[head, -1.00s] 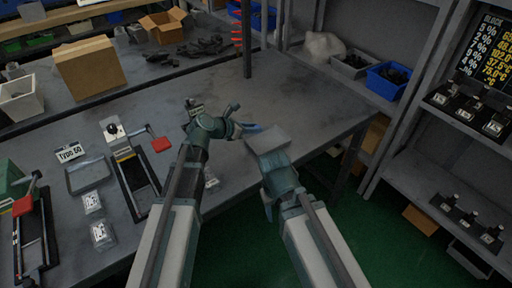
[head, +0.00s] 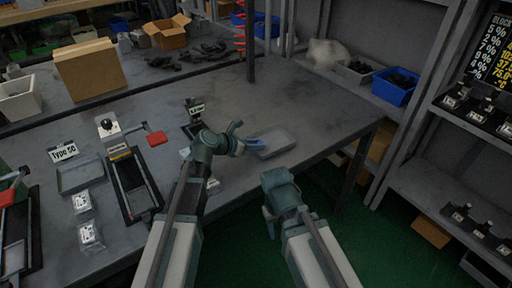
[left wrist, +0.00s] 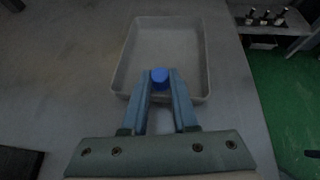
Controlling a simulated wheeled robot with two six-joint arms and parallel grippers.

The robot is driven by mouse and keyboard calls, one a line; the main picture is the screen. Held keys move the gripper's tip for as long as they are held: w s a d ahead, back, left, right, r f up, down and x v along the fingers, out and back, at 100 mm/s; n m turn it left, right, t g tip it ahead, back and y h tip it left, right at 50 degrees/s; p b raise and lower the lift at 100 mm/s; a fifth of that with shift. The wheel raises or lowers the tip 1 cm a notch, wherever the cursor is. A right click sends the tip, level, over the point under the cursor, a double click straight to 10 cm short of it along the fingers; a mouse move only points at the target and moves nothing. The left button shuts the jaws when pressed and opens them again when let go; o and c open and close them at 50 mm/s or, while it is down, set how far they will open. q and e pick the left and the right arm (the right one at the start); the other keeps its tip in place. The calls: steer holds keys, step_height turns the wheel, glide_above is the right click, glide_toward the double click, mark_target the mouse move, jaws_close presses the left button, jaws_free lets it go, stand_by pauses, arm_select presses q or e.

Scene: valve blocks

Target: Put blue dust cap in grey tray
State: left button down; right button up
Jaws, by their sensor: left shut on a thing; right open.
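The small blue dust cap (left wrist: 160,77) is held between my left fingertips in the left wrist view. My left gripper (left wrist: 160,80) is shut on it, with the cap showing over the near part of a shallow grey tray (left wrist: 131,62). The gap between cap and tray floor is hard to judge. In the head view my left gripper (head: 256,144) reaches over the left side of this tray (head: 282,147), and the cap cannot be made out. My right gripper (head: 279,181) is open, nearer to me than the tray; its fingers are mostly hidden.
A second grey tray (head: 80,178) lies at the left by a "Type 50" card (head: 63,153). A valve block stand (head: 132,185) with a red handle stands beside it. Bare table lies behind the tray. The table's right edge and green floor (head: 350,230) are close.

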arm_select(q)
steer(key=shift+f, duration=0.1)
steer(key=shift+s+f+b, duration=0.25)
steer(key=shift+f+b, duration=0.2)
steer(key=shift+b, duration=0.25)
steer(key=c, duration=0.7)
jaws_free()
steer(key=shift+r, duration=0.1)
steer(key=shift+w+r+p, duration=0.1)
steer(key=shift+r+p, duration=0.35)
steer(key=shift+p, duration=0.1)
steer(key=p+v, duration=0.3)
steer(key=v, duration=0.2)
steer(key=shift+w+r, duration=0.1)
steer(key=shift+r, duration=0.1)
steer(key=s+a, duration=0.8)
steer(key=a, duration=0.1)
steer(key=shift+f, duration=0.15)
steer(key=shift+d, duration=0.1)
